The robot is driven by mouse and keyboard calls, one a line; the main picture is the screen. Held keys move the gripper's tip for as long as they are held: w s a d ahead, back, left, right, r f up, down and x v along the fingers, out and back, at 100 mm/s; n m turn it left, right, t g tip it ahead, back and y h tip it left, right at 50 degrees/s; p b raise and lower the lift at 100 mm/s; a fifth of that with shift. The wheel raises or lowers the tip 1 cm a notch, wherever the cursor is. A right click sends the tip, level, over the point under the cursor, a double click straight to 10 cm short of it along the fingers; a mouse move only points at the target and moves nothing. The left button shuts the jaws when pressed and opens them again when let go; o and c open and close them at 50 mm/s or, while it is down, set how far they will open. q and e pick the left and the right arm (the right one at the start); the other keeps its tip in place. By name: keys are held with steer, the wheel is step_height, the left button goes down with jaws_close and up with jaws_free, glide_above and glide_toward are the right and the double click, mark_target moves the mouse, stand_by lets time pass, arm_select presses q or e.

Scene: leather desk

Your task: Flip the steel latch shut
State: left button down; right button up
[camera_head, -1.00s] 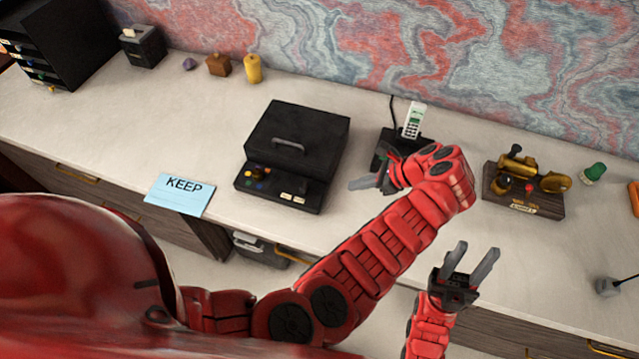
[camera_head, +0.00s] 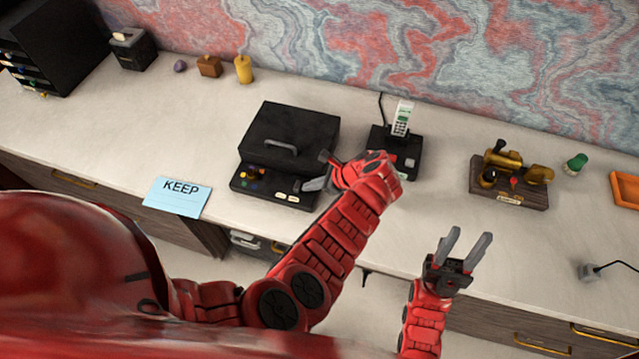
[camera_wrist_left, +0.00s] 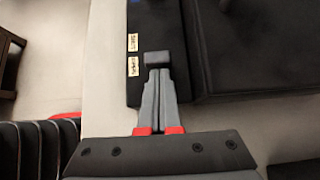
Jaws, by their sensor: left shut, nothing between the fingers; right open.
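A black case (camera_head: 262,172) stands on the desk, with a handled lid and a lower front panel of coloured buttons and two pale labels. My left gripper (camera_head: 312,184) is shut and empty at the right end of that panel. In the left wrist view its fingers (camera_wrist_left: 158,75) point at a small dark block (camera_wrist_left: 155,58) beside the labels (camera_wrist_left: 132,56). I cannot tell whether they touch the block, or whether it is the steel latch. No part is clearly a steel latch. My right gripper (camera_head: 462,248) is open and empty near the desk's front edge.
A black dock with a white handset (camera_head: 402,118) stands behind my left forearm. A brass device on a wooden base (camera_head: 510,190) is further right. A blue KEEP card (camera_head: 177,197) lies left of the case. The desk between the device and my right gripper is clear.

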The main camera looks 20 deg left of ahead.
mark_target(285, 185)
stand_by(0.3)
arm_select(q)
steer(key=shift+a, duration=0.3)
steer(key=a+p, duration=0.2)
steer(key=a, duration=0.2)
steer(key=shift+r, duration=0.1)
steer(key=shift+w+a, duration=0.1)
steer(key=shift+a, duration=0.05)
